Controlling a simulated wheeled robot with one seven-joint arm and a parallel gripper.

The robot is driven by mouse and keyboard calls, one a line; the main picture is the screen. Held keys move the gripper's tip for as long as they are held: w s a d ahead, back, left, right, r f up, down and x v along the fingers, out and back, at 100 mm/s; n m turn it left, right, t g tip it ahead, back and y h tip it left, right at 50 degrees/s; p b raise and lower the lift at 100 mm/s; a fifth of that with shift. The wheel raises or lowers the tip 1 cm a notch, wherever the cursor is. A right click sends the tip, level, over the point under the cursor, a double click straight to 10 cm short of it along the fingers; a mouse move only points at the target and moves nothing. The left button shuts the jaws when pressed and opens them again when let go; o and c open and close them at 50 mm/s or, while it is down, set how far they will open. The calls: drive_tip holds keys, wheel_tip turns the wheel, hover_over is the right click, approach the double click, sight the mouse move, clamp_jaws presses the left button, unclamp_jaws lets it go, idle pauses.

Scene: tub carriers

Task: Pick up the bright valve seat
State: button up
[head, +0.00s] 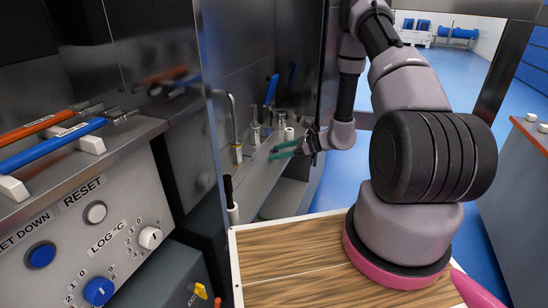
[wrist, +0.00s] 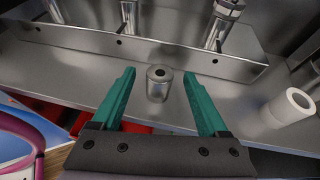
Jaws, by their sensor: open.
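The bright valve seat looks to be the short shiny metal cylinder (wrist: 159,88) with a dark hole in its top, upright on the metal shelf (wrist: 75,68) in the wrist view. My gripper (wrist: 159,74) is open, with one teal finger on each side of it in the picture. A gap shows on both sides, and neither finger visibly touches it. In the head view my gripper (head: 284,150) reaches over the shelf. I cannot clearly pick out the valve seat there.
A white hollow cylinder (wrist: 291,106) stands right of my gripper on the shelf. A raised metal ledge (wrist: 150,46) with several upright metal fittings runs behind. A tap (head: 235,125) and a blue-handled tool (head: 271,90) stand near the shelf.

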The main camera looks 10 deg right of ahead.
drive_tip(key=shift+a, duration=0.1)
clamp_jaws()
drive_tip(key=shift+r, duration=0.1)
